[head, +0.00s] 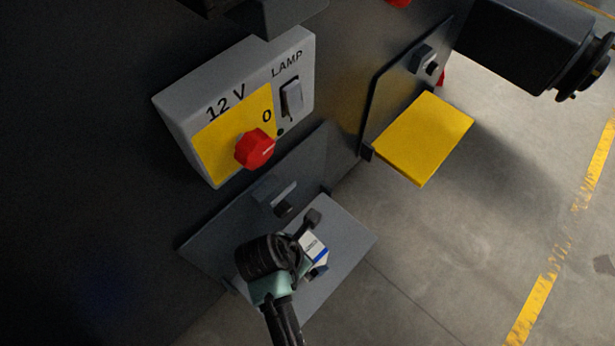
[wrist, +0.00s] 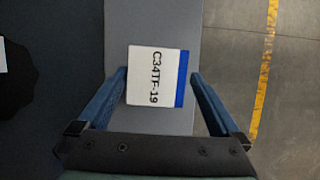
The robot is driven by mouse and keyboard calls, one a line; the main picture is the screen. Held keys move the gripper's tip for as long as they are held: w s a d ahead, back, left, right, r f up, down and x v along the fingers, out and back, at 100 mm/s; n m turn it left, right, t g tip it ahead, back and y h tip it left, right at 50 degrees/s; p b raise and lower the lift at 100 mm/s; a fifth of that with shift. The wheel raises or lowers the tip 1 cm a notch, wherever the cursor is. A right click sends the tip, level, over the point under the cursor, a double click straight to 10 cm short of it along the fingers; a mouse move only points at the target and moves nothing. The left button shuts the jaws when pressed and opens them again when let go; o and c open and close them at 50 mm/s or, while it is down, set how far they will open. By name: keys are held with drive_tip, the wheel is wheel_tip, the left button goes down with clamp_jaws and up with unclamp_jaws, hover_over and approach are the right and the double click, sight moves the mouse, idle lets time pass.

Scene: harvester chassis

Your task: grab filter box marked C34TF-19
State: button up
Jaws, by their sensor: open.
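The filter box (wrist: 155,77), white with a blue band along its right edge, lies with the label C34TF-19 facing the wrist camera. In the head view the box (head: 313,246) shows small, on a grey shelf plate (head: 349,239), partly hidden by my gripper. My gripper (wrist: 158,82) is open, with one blue finger on each side of the box in the wrist view.
A grey panel (head: 231,107) marked 12 V and LAMP, with a red knob (head: 255,149) and a switch (head: 292,97), is on the dark wall above the shelf. A yellow shelf plate (head: 424,137) sticks out to the right. Open concrete floor (head: 450,240) lies beyond.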

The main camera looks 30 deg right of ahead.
drive_tip(key=x, duration=0.2)
drive_tip(key=b+x, duration=0.1)
drive_tip(key=x, duration=0.1)
drive_tip(key=shift+w+d+f, duration=0.2)
drive_tip(key=shift+w+f, duration=0.05)
drive_tip(key=shift+f, duration=0.05)
drive_tip(key=shift+r, duration=0.1)
clamp_jaws()
